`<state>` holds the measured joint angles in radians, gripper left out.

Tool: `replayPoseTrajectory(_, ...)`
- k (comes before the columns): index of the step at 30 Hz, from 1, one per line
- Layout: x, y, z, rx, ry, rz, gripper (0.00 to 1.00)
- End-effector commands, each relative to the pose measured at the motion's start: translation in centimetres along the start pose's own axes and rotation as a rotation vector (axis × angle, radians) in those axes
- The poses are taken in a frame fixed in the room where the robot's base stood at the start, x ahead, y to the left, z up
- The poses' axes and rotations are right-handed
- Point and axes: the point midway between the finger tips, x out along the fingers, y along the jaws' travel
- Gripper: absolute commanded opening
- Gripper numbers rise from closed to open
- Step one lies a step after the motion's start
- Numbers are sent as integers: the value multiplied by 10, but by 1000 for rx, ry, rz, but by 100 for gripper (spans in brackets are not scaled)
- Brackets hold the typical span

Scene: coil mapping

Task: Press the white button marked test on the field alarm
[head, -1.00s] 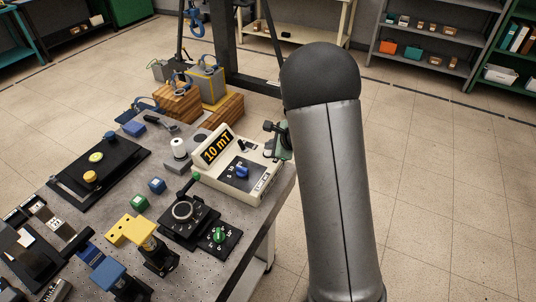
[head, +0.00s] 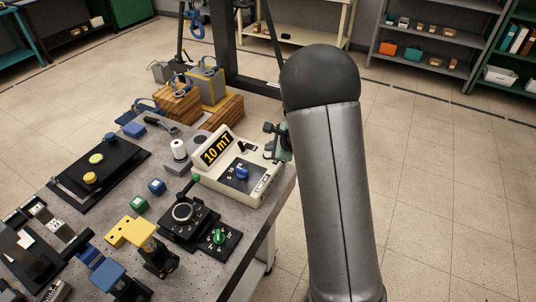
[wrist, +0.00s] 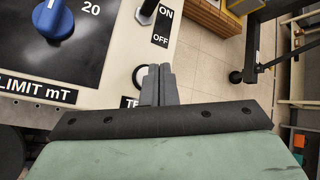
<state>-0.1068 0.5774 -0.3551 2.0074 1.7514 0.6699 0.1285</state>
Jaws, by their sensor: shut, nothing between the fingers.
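The field alarm (head: 225,183) is a cream box on the bench with a "10 mT" display and a blue knob (head: 242,172). In the wrist view its panel (wrist: 110,98) shows the blue knob (wrist: 53,18), an ON/OFF toggle (wrist: 147,10) and a label starting "TE" (wrist: 129,102), cut off by my gripper. My gripper (wrist: 158,68) is shut and empty, its fingertips over the panel's edge beside that label. In the head view, my gripper (head: 270,141) is at the alarm's right side, partly behind my arm.
Wooden blocks (head: 178,104) stand behind. Open floor (head: 435,170) lies to the right.

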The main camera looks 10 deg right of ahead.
Motion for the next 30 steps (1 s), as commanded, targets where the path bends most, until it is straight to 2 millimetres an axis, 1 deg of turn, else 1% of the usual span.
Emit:
replayPoseTrajectory(20, 0, 0, 0, 0, 0, 0, 0)
replayPoseTrajectory(30, 6, 4, -5, -1, 1, 0, 0)
